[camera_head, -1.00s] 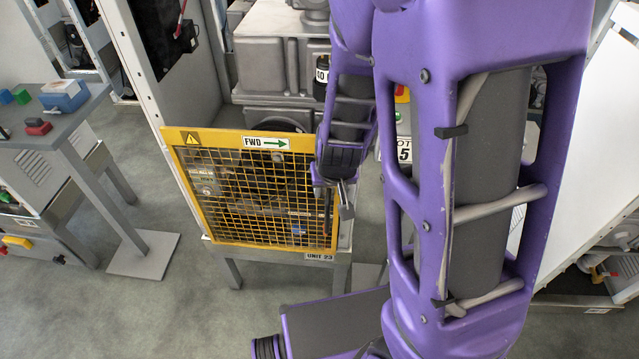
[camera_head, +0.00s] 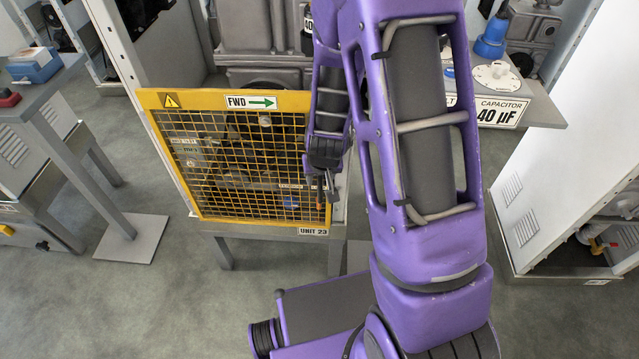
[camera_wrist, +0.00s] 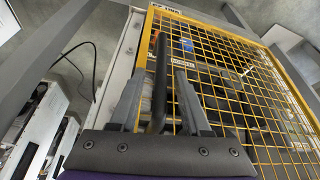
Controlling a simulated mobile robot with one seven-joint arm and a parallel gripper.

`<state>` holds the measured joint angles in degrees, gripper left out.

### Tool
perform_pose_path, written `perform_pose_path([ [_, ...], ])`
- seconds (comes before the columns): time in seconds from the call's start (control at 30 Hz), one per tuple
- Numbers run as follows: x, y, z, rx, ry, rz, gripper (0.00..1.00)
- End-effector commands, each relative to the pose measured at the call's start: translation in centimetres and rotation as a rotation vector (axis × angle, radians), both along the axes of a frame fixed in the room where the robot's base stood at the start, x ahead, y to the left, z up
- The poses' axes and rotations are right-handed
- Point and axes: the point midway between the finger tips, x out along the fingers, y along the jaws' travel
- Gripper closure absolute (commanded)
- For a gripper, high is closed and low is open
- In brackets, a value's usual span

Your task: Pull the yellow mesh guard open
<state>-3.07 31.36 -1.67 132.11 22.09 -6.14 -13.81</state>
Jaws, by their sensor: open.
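The yellow mesh guard (camera_head: 225,101) covers the front of the box marked UNIT 23. It has a warning triangle and an FWD label with a green arrow pointing right. It looks closed, its right edge lying along the box. My gripper (camera_head: 323,190) is at the guard's right edge, partly hidden by my arm. In the wrist view, the open fingers of my gripper (camera_wrist: 160,98) stand on either side of a dark upright bar handle (camera_wrist: 158,75) near the frame's edge. The guard's mesh (camera_wrist: 235,80) fills the right of that view. I cannot tell whether either finger touches the handle.
Machine parts sit behind the mesh. A grey bench (camera_head: 62,95) stands at left, and a shelf with a CAPACITOR label (camera_head: 500,112) at right. A white cabinet (camera_head: 575,140) stands far right. The grey floor (camera_head: 170,300) before the guard is mostly clear, apart from my base.

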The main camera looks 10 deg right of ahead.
Motion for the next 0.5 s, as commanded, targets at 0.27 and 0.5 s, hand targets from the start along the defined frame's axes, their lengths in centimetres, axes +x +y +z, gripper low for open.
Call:
perform_pose_path([
  [0.27,0.64,-0.05,-1.47,0.000,-0.001,0.000,0.53],
  [0.5,0.64,-0.05,-1.44,0.000,-0.001,0.001,0.58],
])
